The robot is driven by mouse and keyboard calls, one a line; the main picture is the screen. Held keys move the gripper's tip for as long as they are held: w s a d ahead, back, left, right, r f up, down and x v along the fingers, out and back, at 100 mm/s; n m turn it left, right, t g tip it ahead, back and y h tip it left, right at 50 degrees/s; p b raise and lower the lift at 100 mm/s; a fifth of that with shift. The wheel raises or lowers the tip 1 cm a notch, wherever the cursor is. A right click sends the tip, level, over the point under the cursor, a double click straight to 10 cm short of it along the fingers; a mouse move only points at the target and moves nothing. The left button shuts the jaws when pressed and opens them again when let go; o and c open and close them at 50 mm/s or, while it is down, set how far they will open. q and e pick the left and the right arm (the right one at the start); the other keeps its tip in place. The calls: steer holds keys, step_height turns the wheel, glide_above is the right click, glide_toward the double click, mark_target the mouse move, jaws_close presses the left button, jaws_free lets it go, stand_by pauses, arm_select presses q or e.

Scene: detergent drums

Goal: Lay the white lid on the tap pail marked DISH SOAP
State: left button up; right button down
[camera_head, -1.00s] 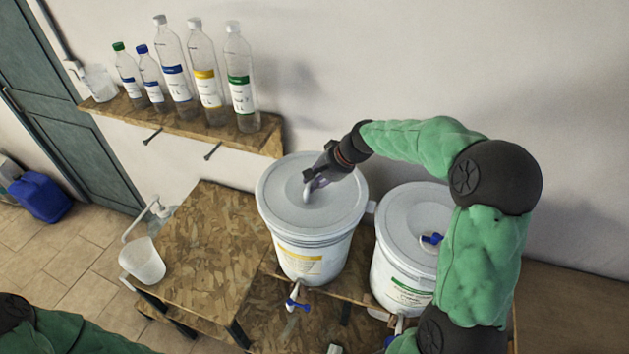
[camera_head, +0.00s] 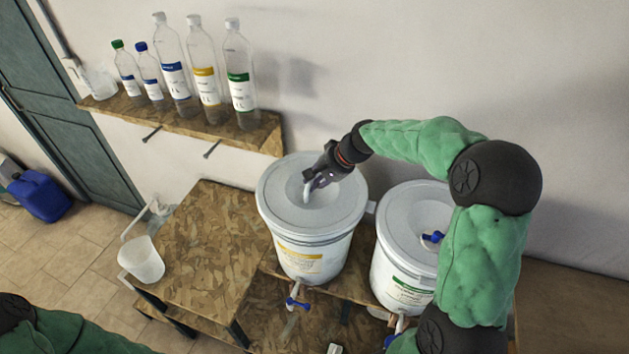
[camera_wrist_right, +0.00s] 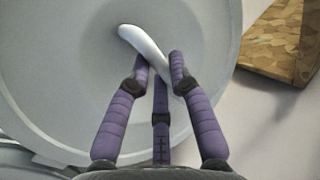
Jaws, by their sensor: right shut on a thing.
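The white lid (camera_head: 275,205) lies over the mouth of the white tap pail with a yellow-banded label (camera_head: 312,262). Its rim looks level and in line with the pail's rim; I cannot tell whether it touches all round. The label's words are too small to read. My right gripper (camera_head: 315,182) is shut on the lid's pale handle (camera_head: 306,192). In the right wrist view the handle (camera_wrist_right: 140,42) runs between the purple fingers (camera_wrist_right: 160,76) above the lid's disc (camera_wrist_right: 60,75). My left gripper is out of view; only part of that arm shows at bottom left.
A second lidded pail (camera_head: 408,225) with a green-banded label stands close on the right. Several bottles (camera_head: 205,90) stand on the wall shelf (camera_head: 262,138) behind.

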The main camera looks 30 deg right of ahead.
steer(key=c, duration=0.6)
jaws_free()
steer(key=shift+r, duration=0.15)
steer(key=shift+r+p, duration=2.5)
steer(key=shift+r, duration=0.9)
